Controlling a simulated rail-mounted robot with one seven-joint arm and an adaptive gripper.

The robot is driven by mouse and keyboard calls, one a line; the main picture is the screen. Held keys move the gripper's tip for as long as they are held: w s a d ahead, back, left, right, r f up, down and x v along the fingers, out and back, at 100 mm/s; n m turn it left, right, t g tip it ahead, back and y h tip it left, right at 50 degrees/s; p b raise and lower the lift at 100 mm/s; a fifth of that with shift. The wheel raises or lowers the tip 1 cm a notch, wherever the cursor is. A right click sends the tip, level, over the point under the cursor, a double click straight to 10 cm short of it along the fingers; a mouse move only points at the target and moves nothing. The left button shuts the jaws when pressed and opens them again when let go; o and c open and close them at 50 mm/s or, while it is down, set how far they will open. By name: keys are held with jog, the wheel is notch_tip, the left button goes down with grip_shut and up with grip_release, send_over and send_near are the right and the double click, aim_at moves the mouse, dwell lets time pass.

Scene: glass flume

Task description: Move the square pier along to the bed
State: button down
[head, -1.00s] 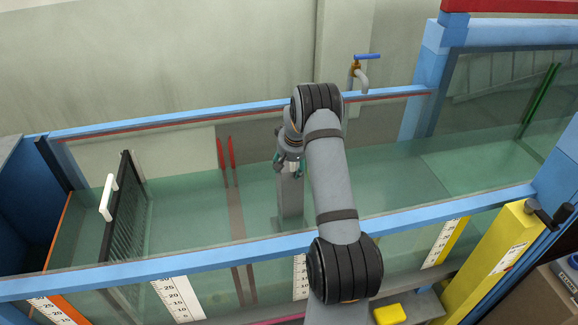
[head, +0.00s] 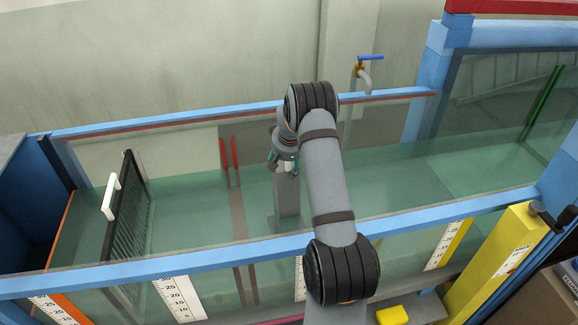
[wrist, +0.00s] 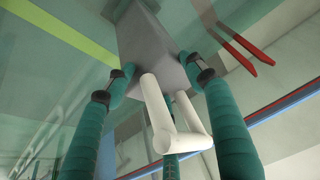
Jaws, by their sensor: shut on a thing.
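The square pier (head: 288,199) is a grey square column standing upright in the glass flume, right of a dark strip across its floor. In the wrist view the pier (wrist: 150,42) has a white U-shaped handle (wrist: 160,118) on its end. My gripper (head: 285,163) is at the pier's top, its teal fingers closed around the handle end in the wrist view (wrist: 163,78). The flume bed (head: 350,200) is greenish under water. I cannot tell whether the pier's foot touches it.
Two red rods (head: 229,153) stand at the back wall by the dark strip (head: 238,215). A dark grille (head: 123,205) with a white handle is farther left. Blue rails (head: 200,262) edge the flume front and back. A blue-handled tap (head: 363,72) is behind. The bed right of the pier is clear.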

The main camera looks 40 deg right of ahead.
jog(key=w+a+b, duration=0.2)
jog(key=w+a, duration=0.1)
jog(key=a, duration=0.4)
jog(key=shift+w+r, duration=0.15)
jog(key=shift+w, duration=0.15)
dwell(0.6)
dwell(0.3)
jog(key=w+a+b, duration=0.3)
jog(key=w+a, duration=0.1)
jog(key=a, duration=0.5)
jog(key=shift+w+a, duration=0.25)
jog(key=shift+a, duration=0.1)
dwell(0.9)
jog(key=shift+a, duration=0.1)
jog(key=w+a, duration=0.4)
jog(key=a, duration=0.5)
jog(key=shift+w+a+b, duration=0.2)
jog(key=shift+a+b, duration=0.1)
jog(key=shift+b, duration=0.15)
dwell(1.0)
jog(key=shift+a, duration=0.1)
dwell(0.3)
